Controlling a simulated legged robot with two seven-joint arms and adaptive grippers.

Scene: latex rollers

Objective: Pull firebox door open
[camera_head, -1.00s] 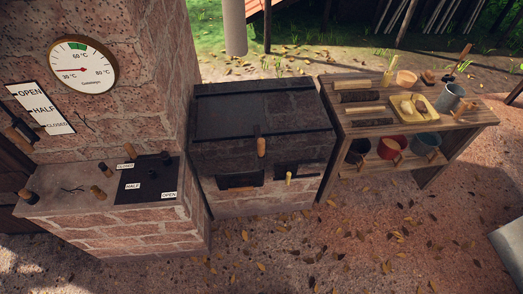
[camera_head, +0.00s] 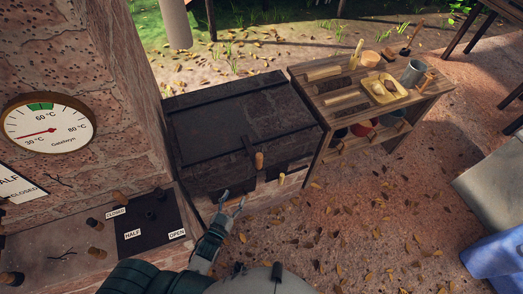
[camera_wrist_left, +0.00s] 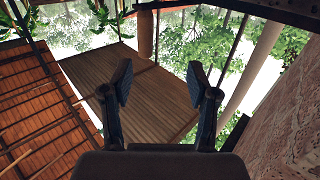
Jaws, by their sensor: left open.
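The firebox (camera_head: 240,125) is a dark, sooty lidded box on a brick base, just right of the brick chimney. A wooden handle (camera_head: 259,160) hangs at the lid's front edge. A small yellowish handle (camera_head: 281,179) sits lower on the front; which one belongs to the firebox door I cannot tell. My left gripper (camera_head: 234,197) is open and empty, in front of the box's lower front, left of and below both handles, apart from them. The left wrist view shows its two spread fingers (camera_wrist_left: 162,85) with nothing between them. The lower left front is partly hidden by my gripper. My right gripper is not in view.
At left a brick ledge holds a dark lever plate (camera_head: 150,222) with several knobs; a temperature gauge (camera_head: 48,124) is above it. A wooden table (camera_head: 422,100) with tools, a mug and pots stands right of the firebox. The leafy ground (camera_head: 330,230) in front is free.

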